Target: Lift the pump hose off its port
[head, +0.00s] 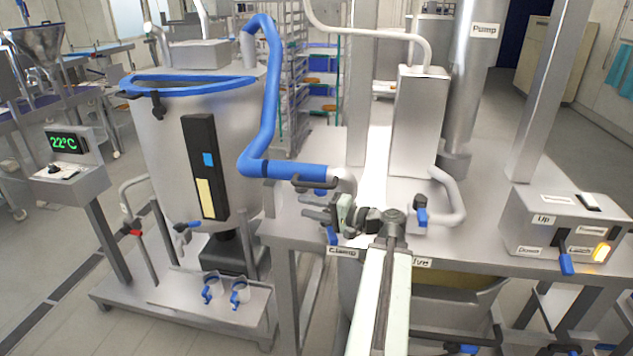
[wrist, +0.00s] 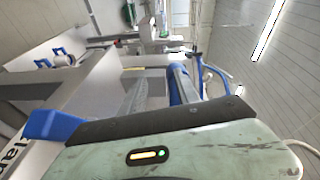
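The blue pump hose (head: 266,100) arches down beside the steel tank and bends right into a level run. Its metal elbow end (head: 343,182) meets the steel bench behind my gripper; the port itself is hidden. In the wrist view a blue tube (wrist: 182,84), likely the hose, shows past my gripper's body. The blue clamp lever (head: 331,235) hangs at the bench edge above the "Clamp" label (head: 343,253). My gripper (head: 334,212) is close to the hose end, just in front of and below it. Its fingers are too hidden to tell contact or opening.
A steel pump box (head: 418,120) and a valve with a blue handle (head: 421,214) stand right of my gripper. A control box (head: 565,225) with a lit orange switch is farther right. The tank (head: 155,140) stands left, with blue-handled clamps (head: 240,290) on its low shelf.

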